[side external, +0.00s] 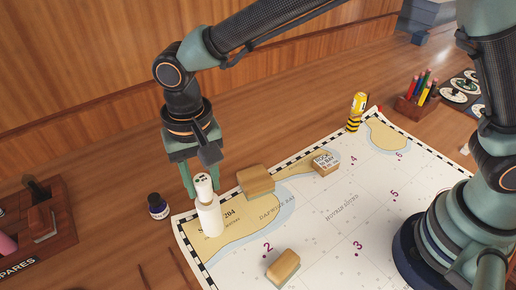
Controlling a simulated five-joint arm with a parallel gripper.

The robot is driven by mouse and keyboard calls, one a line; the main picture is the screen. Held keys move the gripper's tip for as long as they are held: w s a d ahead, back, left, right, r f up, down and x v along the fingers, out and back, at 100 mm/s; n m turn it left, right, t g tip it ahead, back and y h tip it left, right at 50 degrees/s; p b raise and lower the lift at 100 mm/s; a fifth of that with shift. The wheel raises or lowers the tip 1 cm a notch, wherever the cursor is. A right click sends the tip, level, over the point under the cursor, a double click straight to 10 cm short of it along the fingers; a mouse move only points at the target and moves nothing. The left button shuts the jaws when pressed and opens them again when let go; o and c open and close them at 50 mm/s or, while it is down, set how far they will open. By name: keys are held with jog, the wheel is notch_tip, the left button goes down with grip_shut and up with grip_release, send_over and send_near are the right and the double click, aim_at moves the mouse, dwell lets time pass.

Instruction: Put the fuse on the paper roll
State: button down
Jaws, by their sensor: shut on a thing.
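A white paper roll (210,220) stands upright on the left part of the chart. A short white piece with dark dots on its end, which looks like the fuse (203,186), is right over the roll's top. My gripper (202,181) points down from above, its green fingers shut on the fuse. The fuse looks slightly tilted. I cannot tell whether it touches the roll or hangs just above it. The roll's top rim is partly hidden by the fuse.
The chart (330,215) carries wooden blocks (256,180) (283,266), a stamp block (325,164) and a yellow-black figure (357,112). An ink bottle (158,206) stands left of the roll. A wooden spares tray (50,225) is at far left, a pencil holder (418,104) at upper right.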

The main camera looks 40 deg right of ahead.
jog(key=shift+f, duration=0.1)
jog(key=shift+c, duration=2.4)
grip_release()
